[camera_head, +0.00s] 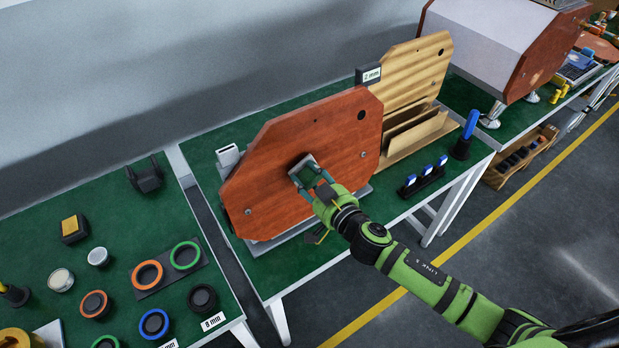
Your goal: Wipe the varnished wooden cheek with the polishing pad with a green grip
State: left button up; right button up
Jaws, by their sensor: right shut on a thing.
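The varnished wooden cheek (270,150) is a reddish-brown panel with cut corners. It stands upright on the middle green-topped table. My right gripper (304,173) is at the middle of the cheek's front face, shut on a small pad (303,161) with a dark edge, taken to be the polishing pad. The pad is at or very close to the wood; I cannot tell whether it touches. Its grip is mostly hidden by the fingers, so its green colour cannot be made out. My left gripper is not in view.
A pale wooden panel (416,72) and a slotted wooden rack (415,136) stand behind to the right. A holder with blue-topped items (424,178) is at the table's front. Coloured rings, such as a green one (186,255), lie on the left table. The floor in front is clear.

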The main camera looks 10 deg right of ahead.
aim_at(322, 177)
jog(key=shift+w+a+f, duration=0.1)
jog(key=shift+w+a, duration=0.15)
jog(key=shift+w, duration=0.4)
dwell(0.7)
jog(key=shift+d, duration=0.1)
jog(key=shift+w+d, duration=0.3)
jog(key=shift+d, duration=0.4)
jog(key=shift+w+d, duration=0.25)
jog(key=shift+d, duration=0.45)
jog(key=shift+s+a, duration=0.25)
jog(key=shift+a, duration=0.45)
jog(key=shift+s+a, duration=0.25)
jog(key=shift+a, duration=0.45)
jog(key=shift+w+d, duration=0.25)
jog(key=shift+d, duration=0.4)
jog(key=shift+w+d, duration=0.25)
jog(key=shift+d, duration=0.4)
jog(key=shift+s+a+p, duration=0.2)
jog(key=shift+s+a, duration=0.1)
jog(key=shift+a, duration=0.5)
jog(key=shift+s+a+p, duration=0.15)
jog(key=shift+s+a, duration=0.15)
jog(key=shift+a, duration=0.45)
jog(key=shift+w+d, duration=0.3)
jog(key=shift+d, duration=0.45)
jog(key=shift+w+d, duration=0.25)
jog(key=shift+d, duration=0.5)
